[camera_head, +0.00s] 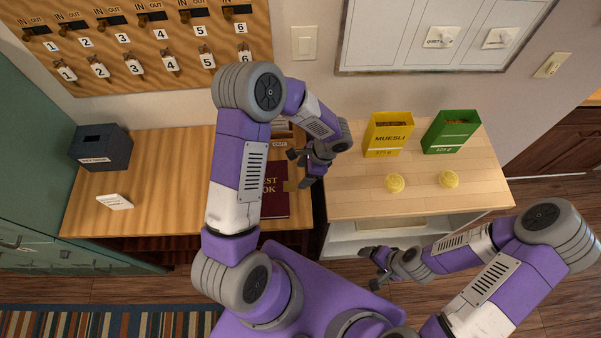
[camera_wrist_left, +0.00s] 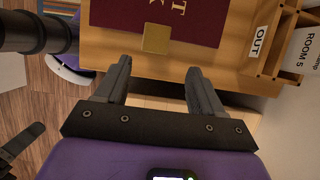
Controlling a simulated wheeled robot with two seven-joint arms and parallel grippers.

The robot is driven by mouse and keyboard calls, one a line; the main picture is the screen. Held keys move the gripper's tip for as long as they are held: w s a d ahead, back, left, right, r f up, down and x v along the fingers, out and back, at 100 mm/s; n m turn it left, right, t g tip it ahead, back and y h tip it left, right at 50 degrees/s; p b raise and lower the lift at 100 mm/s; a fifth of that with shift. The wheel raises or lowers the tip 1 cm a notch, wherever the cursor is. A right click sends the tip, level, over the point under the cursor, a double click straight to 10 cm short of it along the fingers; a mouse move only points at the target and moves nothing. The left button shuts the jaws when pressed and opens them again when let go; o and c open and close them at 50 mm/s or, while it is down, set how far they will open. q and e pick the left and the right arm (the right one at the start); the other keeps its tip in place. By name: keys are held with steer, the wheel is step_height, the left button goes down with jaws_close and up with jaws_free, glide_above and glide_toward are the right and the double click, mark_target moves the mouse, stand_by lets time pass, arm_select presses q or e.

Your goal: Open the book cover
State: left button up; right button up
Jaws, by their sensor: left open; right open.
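The dark red book (camera_head: 275,193) lies closed on the wooden desk, partly hidden behind my left arm in the head view. In the left wrist view the book (camera_wrist_left: 190,18) shows gold lettering and a gold square tab (camera_wrist_left: 156,39) at its edge. My left gripper (camera_head: 298,168) is open and empty, beside the right edge of the book in the head view. In the left wrist view its two fingers (camera_wrist_left: 160,85) point toward the tab, with a gap to it. My right gripper (camera_head: 370,267) is open and empty, in front of the light shelf, far from the book.
The light shelf (camera_head: 345,195) right of the desk holds a yellow muesli box (camera_head: 387,138), a green box (camera_head: 450,134) and two yellow round items. A dark box (camera_head: 100,148) and a white card (camera_head: 115,201) are on the desk's left. A key board (camera_head: 130,45) hangs behind.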

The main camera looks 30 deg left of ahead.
mark_target(292, 186)
arm_select(q)
steer(key=x, duration=0.2)
steer(key=s+x, duration=0.1)
steer(key=x, duration=0.2)
steer(key=shift+s, duration=0.1)
steer(key=shift+a+f, duration=0.15)
steer(key=shift+f, duration=0.2)
steer(key=shift+c, duration=0.5)
jaws_close()
stand_by(0.5)
